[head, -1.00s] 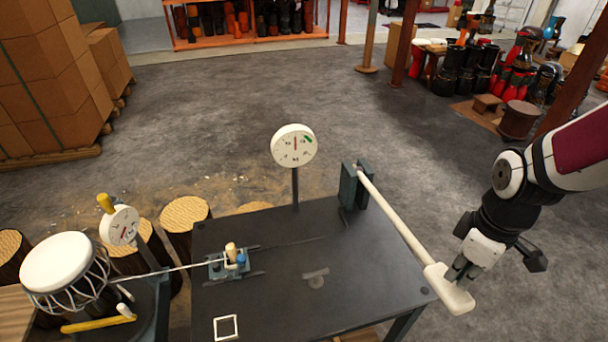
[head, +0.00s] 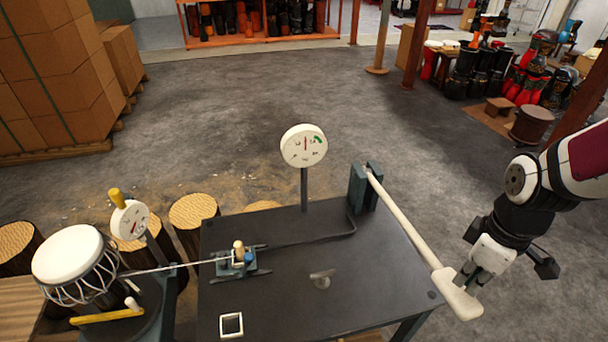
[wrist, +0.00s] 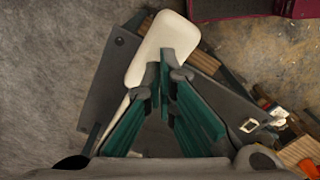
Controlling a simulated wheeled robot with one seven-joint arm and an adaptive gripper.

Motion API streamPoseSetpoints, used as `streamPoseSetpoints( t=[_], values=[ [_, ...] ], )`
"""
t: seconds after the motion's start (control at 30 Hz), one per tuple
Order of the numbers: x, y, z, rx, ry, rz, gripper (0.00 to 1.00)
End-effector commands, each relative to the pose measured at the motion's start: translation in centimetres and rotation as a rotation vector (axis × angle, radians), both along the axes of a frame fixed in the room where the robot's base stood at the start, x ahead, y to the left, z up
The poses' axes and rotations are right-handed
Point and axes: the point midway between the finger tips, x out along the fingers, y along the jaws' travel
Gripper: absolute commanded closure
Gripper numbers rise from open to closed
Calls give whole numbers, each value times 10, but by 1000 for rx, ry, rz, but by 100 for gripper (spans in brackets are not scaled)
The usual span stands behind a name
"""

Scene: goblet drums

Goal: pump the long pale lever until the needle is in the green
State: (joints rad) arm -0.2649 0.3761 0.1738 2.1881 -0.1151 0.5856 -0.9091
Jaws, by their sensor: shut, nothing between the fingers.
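The long pale lever (head: 401,218) runs from a dark bracket (head: 364,187) on the table down to a wide paddle end (head: 457,294) past the table's right edge. The paddle (wrist: 158,47) also shows in the wrist view. My gripper (head: 470,281) is shut and empty, its fingertips (wrist: 167,72) at the paddle, over its near part in the wrist view. I cannot tell whether they touch it.
The dark table (head: 285,300) carries a small clamp (head: 237,260) with a cord to a white-topped drum (head: 67,254). A smaller dial (head: 130,220) stands beside the drum. Log stumps (head: 193,211) line the table's far left.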

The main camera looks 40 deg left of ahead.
Motion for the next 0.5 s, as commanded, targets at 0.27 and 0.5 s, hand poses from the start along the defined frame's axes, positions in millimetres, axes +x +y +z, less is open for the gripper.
streamPoseSetpoints(
  t=[0.27,0.5],
  values=[
    [2,1,-18,-1,1,2,100],
    [3,2,-45,-1,2,1,100]
  ],
)
